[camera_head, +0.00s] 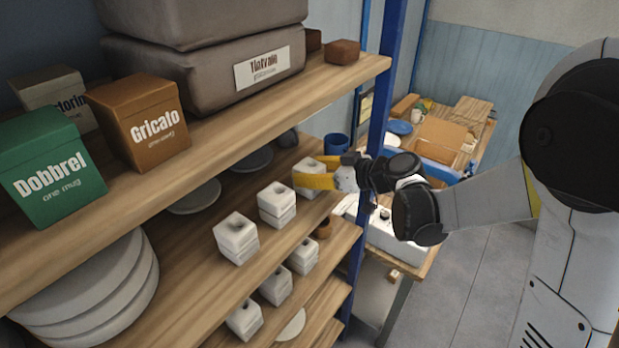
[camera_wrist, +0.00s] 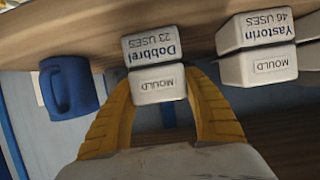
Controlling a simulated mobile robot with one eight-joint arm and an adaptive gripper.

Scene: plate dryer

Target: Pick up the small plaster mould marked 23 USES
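The small white plaster mould marked Dobbrei 23 USES (camera_wrist: 152,48) is a stacked two-part block, upside down in the wrist view. A lower label reads MOULD. In the head view, this mould (camera_head: 306,180) is at the right end of a row on the middle shelf, partly hidden by a yellow finger. My gripper (camera_head: 318,172) is at this mould, one finger on each side. In the wrist view, my gripper's yellow fingers (camera_wrist: 158,85) are spread apart with their tips close beside the mould; contact is not clear. The mould appears to rest on the shelf.
A similar mould marked Yastorin 46 USES (camera_wrist: 258,48) stands close beside it. Other white moulds (camera_head: 276,204) line the middle shelf (camera_head: 190,262). A blue mug (camera_wrist: 69,87) is on the other side. A blue shelf post (camera_head: 383,90) stands near my arm, and the upper shelf (camera_head: 220,125) overhangs.

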